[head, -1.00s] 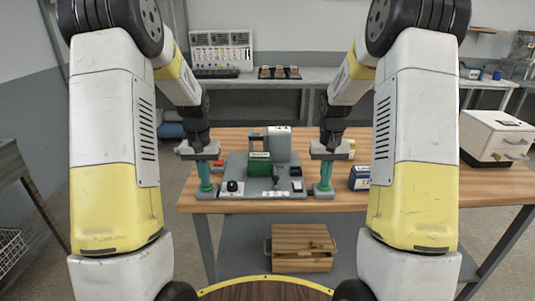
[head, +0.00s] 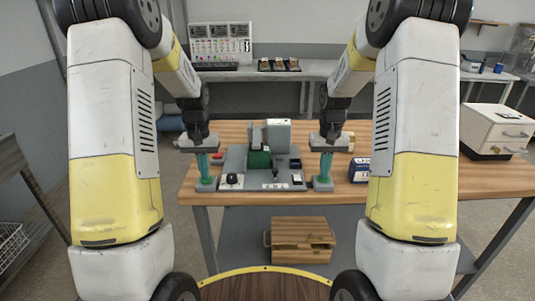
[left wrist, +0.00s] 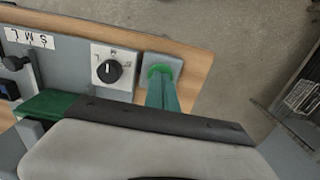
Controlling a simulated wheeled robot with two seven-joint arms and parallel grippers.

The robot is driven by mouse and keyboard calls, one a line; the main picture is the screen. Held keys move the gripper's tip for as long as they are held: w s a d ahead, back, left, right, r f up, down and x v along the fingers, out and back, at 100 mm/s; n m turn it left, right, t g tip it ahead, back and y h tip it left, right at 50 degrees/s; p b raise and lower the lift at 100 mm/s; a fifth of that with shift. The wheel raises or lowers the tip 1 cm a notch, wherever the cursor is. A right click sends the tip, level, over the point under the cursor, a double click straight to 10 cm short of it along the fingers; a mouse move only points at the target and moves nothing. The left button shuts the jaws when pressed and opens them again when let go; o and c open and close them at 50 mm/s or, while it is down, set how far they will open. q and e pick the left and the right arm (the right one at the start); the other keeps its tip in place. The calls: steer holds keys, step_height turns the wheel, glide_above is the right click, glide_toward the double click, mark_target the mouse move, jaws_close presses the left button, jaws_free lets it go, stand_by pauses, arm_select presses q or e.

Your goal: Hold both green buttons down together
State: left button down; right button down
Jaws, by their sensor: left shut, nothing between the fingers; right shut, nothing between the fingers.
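A grey fixture (head: 233,165) lies on the wooden table, with a green block (head: 259,159) in its middle. My left gripper (head: 204,181) points straight down at the fixture's left front corner, over a grey button pad (head: 205,187). In the left wrist view its shut teal fingers (left wrist: 160,77) reach the green button (left wrist: 163,69) and appear to touch it. My right gripper (head: 324,179) points down on a matching pad (head: 323,186) at the right; its fingers hide the button there. Both grippers are empty. How far either button is pressed cannot be told.
A black knob (head: 232,179) sits beside the left button, and also shows in the left wrist view (left wrist: 109,71). A blue and white box (head: 360,169) stands right of my right gripper. A white drawer unit (head: 497,131) is at far right. The table's front edge is close to both pads.

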stand_by(0.5)
step_height(320, 180, up, 7)
stand_by(0.8)
arm_select(q)
steer(key=shift+r, duration=3.5)
